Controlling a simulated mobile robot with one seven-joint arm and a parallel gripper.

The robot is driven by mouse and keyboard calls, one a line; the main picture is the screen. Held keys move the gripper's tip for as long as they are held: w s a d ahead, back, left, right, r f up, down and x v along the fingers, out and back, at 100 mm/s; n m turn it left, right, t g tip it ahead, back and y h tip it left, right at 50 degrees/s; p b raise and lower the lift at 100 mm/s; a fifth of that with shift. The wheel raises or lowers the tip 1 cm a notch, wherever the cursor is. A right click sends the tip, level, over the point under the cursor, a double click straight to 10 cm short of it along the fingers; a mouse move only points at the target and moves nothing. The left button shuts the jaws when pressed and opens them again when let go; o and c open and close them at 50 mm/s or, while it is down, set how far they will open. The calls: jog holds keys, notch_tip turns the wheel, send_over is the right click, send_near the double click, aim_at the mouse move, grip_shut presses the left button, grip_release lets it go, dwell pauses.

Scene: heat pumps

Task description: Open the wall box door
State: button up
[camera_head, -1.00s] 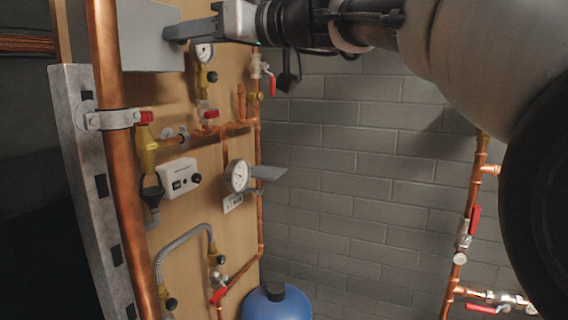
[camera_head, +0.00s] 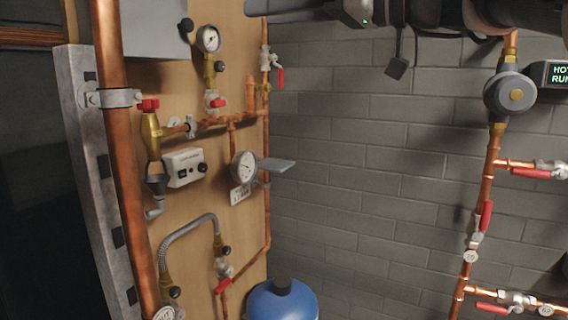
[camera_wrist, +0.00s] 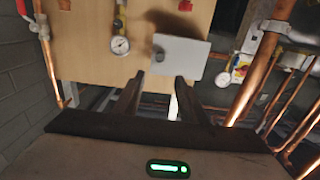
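The wall box (camera_head: 150,30) is a light grey box on the wooden board, at the top left of the head view and cut off by its upper edge. A dark round knob (camera_head: 186,25) is on its front near the right edge. In the wrist view the door (camera_wrist: 183,57) is a flat grey panel that looks closed, with the knob (camera_wrist: 160,57) at its left side. My gripper (camera_wrist: 160,84) is open and empty, with its two dark fingers apart below the door in that view. In the head view it is at the top, right of the box and apart from it.
A copper pipe (camera_head: 115,150) on a metal rail runs left of the box. Gauges, including one (camera_head: 208,39) just right of the box, valves and a white control unit (camera_head: 184,166) are on the board. A blue tank (camera_head: 282,303) stands below.

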jog(key=s+d+f+m+g+h+p, duration=0.1)
jog(key=s+d+f+m+h, duration=0.1)
jog(key=f, duration=0.8)
jog(key=s+d+f+m+g+h+p, duration=0.1)
jog(key=s+f+m+h, duration=0.3)
jog(key=f, duration=0.5)
jog(key=s+d+f+m+g+h+p, duration=0.1)
jog(key=s+d+f+m+h+p, duration=0.2)
jog(key=f, duration=0.7)
jog(key=shift+s+d+f+h, duration=0.25)
jog(key=shift+s+h, duration=0.55)
jog(key=shift+s, duration=0.5)
